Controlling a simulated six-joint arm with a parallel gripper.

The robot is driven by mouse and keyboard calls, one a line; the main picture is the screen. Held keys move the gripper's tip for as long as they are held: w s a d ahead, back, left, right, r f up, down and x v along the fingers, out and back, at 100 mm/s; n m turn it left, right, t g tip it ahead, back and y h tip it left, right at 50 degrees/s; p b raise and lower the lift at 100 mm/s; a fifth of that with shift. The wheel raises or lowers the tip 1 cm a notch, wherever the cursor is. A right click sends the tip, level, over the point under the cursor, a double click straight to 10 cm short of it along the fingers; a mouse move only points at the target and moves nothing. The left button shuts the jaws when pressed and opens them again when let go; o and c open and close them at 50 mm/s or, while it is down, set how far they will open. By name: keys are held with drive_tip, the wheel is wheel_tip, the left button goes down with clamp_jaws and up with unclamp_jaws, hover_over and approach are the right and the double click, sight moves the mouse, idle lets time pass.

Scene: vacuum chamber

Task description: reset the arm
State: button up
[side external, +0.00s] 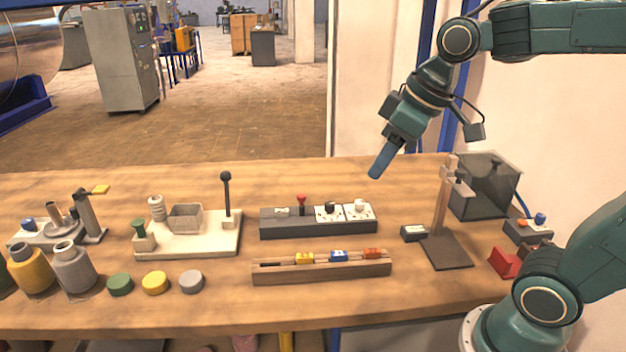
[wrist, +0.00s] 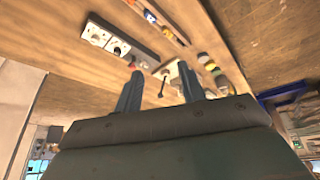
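My gripper (side external: 381,163) hangs in the air above the back right part of the wooden table (side external: 420,300), pointing down and to the left. It touches nothing. In the wrist view my gripper (wrist: 160,90) shows two blue fingers with a clear gap between them and nothing held. Below it in the side view is a dark panel block (side external: 318,222) with a red-topped switch and two white dial faces. In front of that lies a wooden rail (side external: 322,271) with yellow, blue and orange sliders.
A white base (side external: 190,240) with an upright black lever stands left of the panel. Several jars and round caps sit at the front left. A wooden post stand (side external: 443,225) and a dark transparent box (side external: 485,185) stand at the right, near a red block (side external: 505,262).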

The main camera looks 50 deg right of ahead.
drive_tip(key=s+f+m, duration=0.2)
drive_tip(key=s+f, duration=0.1)
drive_tip(key=s, duration=0.7)
drive_tip(key=shift+m+t+h, duration=0.3)
idle(0.5)
